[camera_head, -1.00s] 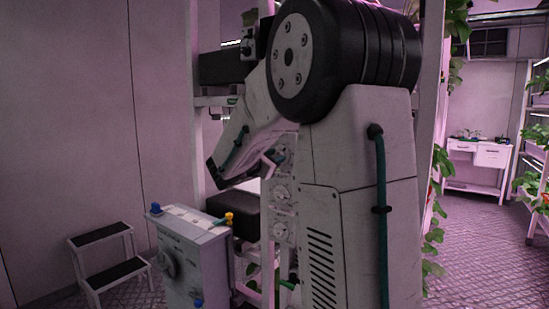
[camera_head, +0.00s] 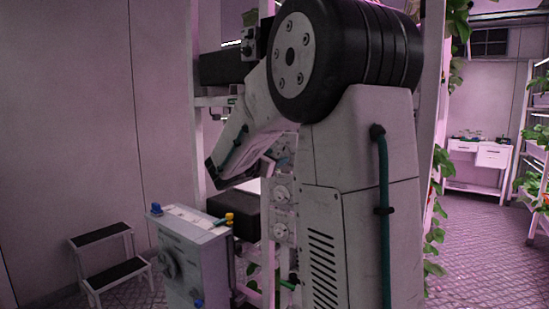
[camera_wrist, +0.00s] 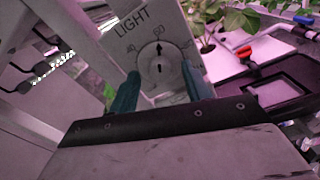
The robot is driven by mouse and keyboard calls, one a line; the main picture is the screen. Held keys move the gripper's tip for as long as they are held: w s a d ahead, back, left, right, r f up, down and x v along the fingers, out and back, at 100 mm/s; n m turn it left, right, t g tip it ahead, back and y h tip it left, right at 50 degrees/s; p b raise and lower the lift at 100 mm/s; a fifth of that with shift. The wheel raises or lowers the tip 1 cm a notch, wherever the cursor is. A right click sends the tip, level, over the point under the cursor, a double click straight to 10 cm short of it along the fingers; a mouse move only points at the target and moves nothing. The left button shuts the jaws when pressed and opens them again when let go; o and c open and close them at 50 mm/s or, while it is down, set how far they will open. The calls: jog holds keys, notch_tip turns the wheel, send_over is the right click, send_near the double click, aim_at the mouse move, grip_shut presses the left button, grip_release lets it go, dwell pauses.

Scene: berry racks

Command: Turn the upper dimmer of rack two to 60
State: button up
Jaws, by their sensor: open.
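In the wrist view, a pale panel marked LIGHT carries a round dimmer (camera_wrist: 160,68) with a scale. Its markings look like 40, 60 and 80. The black pointer on the knob points up towards the 60. My gripper (camera_wrist: 159,71) is open, with one teal finger on each side of the knob. I cannot tell whether the fingers touch it. In the head view, round dials (camera_head: 281,194) show on a narrow white rack panel, partly hidden behind my arm. My gripper is mostly hidden there.
A grey cabinet (camera_head: 195,262) with blue and yellow knobs stands at the lower left, beside a two-step stool (camera_head: 105,262). Leafy plants (camera_wrist: 225,22) and a dark tray (camera_wrist: 275,90) lie right of the panel. The floor (camera_head: 470,250) at the right is clear.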

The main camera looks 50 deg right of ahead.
jog(key=a, duration=0.7)
jog(key=shift+s+a, duration=0.15)
jog(key=shift+s, duration=0.2)
jog(key=shift+r, duration=0.1)
